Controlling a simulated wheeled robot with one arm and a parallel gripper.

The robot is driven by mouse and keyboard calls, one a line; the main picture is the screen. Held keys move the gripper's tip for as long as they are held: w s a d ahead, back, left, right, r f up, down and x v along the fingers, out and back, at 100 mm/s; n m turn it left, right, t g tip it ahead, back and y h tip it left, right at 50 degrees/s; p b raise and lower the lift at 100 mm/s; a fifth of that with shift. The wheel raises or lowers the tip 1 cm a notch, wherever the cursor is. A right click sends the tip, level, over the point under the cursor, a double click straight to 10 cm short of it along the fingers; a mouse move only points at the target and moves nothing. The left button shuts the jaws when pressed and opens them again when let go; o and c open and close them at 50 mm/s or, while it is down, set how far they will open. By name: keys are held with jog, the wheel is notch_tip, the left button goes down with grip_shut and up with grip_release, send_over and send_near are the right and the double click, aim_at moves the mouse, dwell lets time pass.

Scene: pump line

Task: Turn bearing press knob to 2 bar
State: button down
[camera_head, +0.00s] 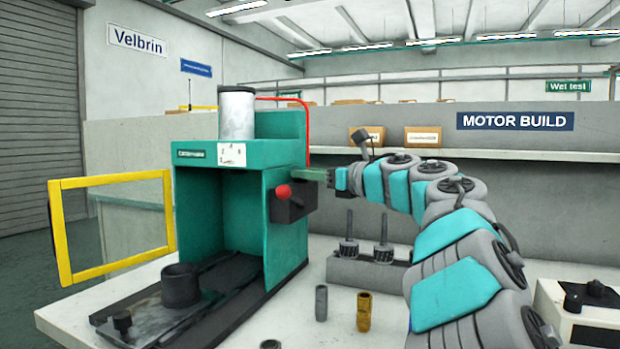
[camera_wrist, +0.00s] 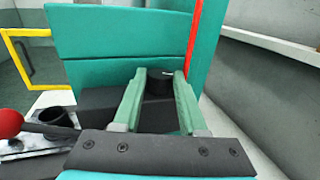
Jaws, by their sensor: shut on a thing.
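The bearing press is a teal machine (camera_head: 285,235) with a white cylinder (camera_head: 237,115) on top, at the left of the head view. In the wrist view a black knob (camera_wrist: 159,84) with a short white mark sits on the press's side. My gripper (camera_wrist: 160,74) has its two green fingers on either side of the knob, shut on it. In the head view my gripper (camera_head: 313,174) reaches the press's right side from the right. The knob is not clear there, and the pressure it is set to cannot be read.
A red-balled lever (camera_head: 284,191) on a black box is just below and left of my gripper. A red hose (camera_head: 307,130) runs up beside the press. A yellow-framed guard (camera_head: 110,180) stands open at left. Shafts in a grey rack (camera_head: 365,272) and a brass sleeve (camera_head: 364,311) stand on the bench.

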jog(key=shift+s+a+m+t+h+b, duration=0.2)
jog(key=shift+m+t+h+b, duration=0.15)
jog(key=shift+m+t+h, duration=0.3)
jog(key=shift+s+a+m+t+h+b, duration=0.15)
jog(key=shift+m+t+h+b, duration=0.15)
jog(key=shift+m+t+h, duration=0.85)
jog(key=shift+t+h, duration=0.2)
jog(key=shift+h, duration=0.1)
jog(key=shift+c, duration=2.2)
grip_release()
jog(key=shift+w, duration=0.1)
